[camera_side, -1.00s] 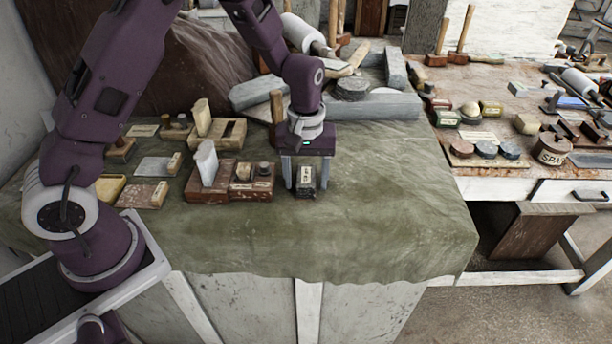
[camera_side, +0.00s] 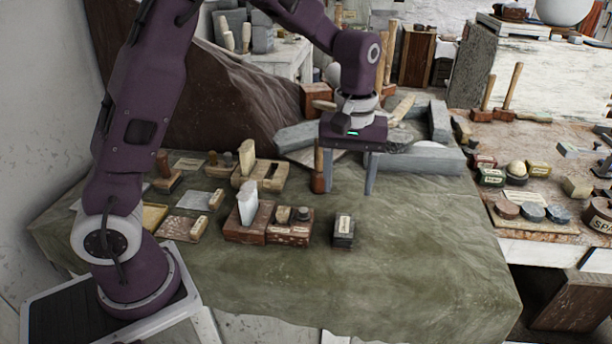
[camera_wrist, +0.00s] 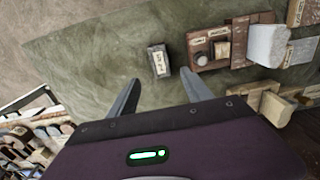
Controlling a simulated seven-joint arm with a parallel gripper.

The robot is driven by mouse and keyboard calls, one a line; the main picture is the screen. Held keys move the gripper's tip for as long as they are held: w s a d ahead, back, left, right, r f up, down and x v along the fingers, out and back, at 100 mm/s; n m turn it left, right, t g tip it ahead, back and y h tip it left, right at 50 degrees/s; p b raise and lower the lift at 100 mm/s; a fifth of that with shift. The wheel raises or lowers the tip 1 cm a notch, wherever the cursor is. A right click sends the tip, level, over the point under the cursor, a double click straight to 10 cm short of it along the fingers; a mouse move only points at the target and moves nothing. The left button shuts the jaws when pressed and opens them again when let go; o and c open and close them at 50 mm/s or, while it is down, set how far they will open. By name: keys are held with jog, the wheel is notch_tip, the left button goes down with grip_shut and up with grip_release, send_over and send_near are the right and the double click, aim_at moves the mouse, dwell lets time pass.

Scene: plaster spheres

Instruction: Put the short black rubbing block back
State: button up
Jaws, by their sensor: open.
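The short black rubbing block (camera_side: 343,236) stands on the green cloth, with a pale label on top. It is apart from, and to the right of, the reddish-brown wooden holder (camera_side: 283,237), whose wells carry a white block and small knobs. My gripper (camera_side: 349,191) is open and empty, raised above the cloth and behind the block in the side view. In the wrist view the black block (camera_wrist: 159,61) lies just beyond the gap between my open fingertips (camera_wrist: 160,77), and the wooden holder (camera_wrist: 203,38) is to its right.
Another wooden holder (camera_side: 270,180) stands behind, left of my gripper. Grey stone bars (camera_side: 420,160) and a wooden-handled tool (camera_side: 318,180) lie near the gripper. The cloth (camera_side: 430,250) right of the block is clear. A second bench (camera_side: 560,160) with tools stands at the right.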

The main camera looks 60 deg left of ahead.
jog(key=s+r+m+t+h, duration=0.1)
jog(key=s+r+m, duration=0.1)
jog(key=s+r, duration=0.45)
jog(key=s+r+m+t, duration=0.1)
jog(key=s+m+t, duration=0.1)
jog(key=s, duration=0.6)
jog(key=s+r+m+t, duration=0.2)
jog(key=s+m, duration=0.3)
jog(key=s, duration=0.4)
jog(key=shift+s+r+y, duration=0.3)
jog(key=shift+y, duration=0.1)
